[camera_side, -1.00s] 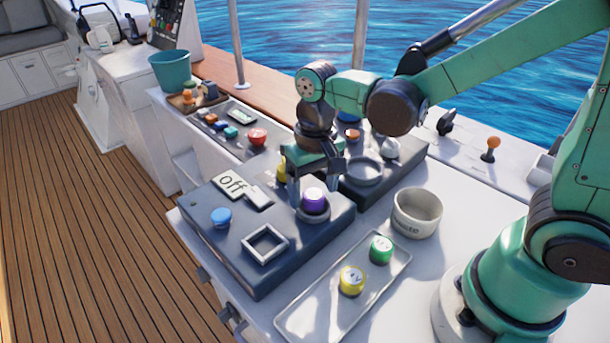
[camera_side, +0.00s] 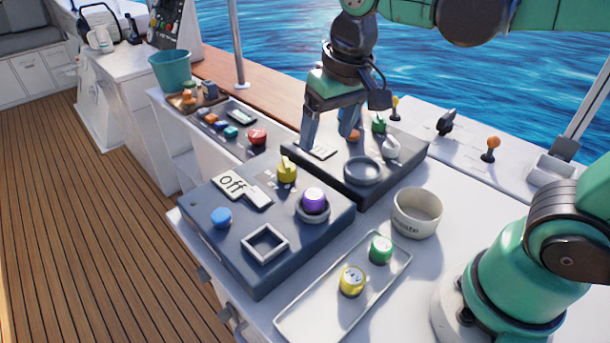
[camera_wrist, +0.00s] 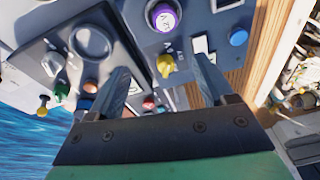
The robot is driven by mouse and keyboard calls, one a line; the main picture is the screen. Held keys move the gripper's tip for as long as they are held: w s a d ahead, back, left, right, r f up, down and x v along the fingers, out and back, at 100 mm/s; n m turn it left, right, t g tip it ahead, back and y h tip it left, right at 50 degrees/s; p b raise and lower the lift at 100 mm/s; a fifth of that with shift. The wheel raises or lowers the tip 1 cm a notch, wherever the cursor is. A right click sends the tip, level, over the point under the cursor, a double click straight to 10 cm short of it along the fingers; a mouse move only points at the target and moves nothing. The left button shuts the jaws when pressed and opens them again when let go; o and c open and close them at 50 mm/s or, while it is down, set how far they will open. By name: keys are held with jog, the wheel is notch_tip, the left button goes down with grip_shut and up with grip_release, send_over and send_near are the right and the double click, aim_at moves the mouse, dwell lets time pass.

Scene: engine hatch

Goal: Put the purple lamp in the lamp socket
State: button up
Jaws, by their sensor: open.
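The purple lamp (camera_side: 314,199) sits upright in the round ring socket (camera_side: 313,212) on the right part of the near dark panel (camera_side: 215,255). In the wrist view the purple lamp (camera_wrist: 163,15) shows at the top, with its ring around it. My gripper (camera_side: 328,142) is open and empty. It hangs above the far dark panel (camera_side: 400,172), up and behind the lamp, apart from it. In the wrist view my two fingers (camera_wrist: 160,85) are spread with nothing between them.
A tray (camera_side: 308,318) holds yellow and green lamps. A white bowl (camera_side: 417,212) stands right. A teal bucket (camera_side: 169,71) stands far left.

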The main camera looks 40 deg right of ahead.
jog(key=d+f+t, duration=0.1)
jog(key=s+d+f+n+t, duration=0.1)
jog(key=t, duration=0.1)
jog(key=d+f+t, duration=0.1)
jog(key=shift+s+f+n+t, duration=0.2)
jog(key=shift+s+n+t, duration=0.15)
jog(key=shift+n+t, duration=0.05)
